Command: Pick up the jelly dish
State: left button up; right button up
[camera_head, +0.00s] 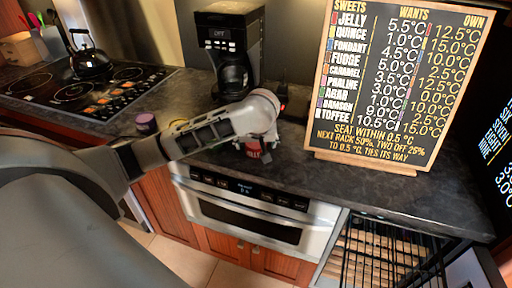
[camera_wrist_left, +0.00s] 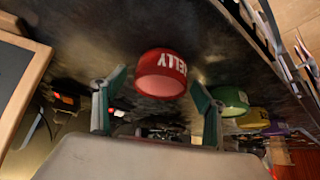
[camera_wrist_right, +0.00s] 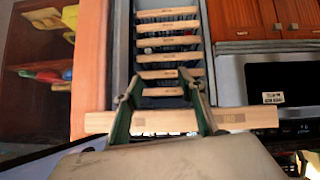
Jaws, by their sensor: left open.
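The jelly dish is small, red and round, with JELLY in white on its side. It sits on the dark counter in the head view (camera_head: 252,151), partly hidden by my left gripper (camera_head: 262,135). In the left wrist view the jelly dish (camera_wrist_left: 162,74) lies ahead of my open left gripper (camera_wrist_left: 158,80), between the lines of its two fingers. A gap shows between each finger and the dish. My right gripper (camera_wrist_right: 158,80) is open in its wrist view, with wooden slats beyond its fingers.
Green (camera_wrist_left: 231,100) and yellow (camera_wrist_left: 254,118) dishes stand near the jelly dish. A purple dish (camera_head: 146,123) is left along the counter. A slatted wooden rack (camera_wrist_right: 168,43) faces the right gripper.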

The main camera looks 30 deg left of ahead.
pick_arm(q)
jog(key=c, duration=1.4)
jog(key=shift+c, duration=0.2)
jog(key=shift+r, duration=0.1)
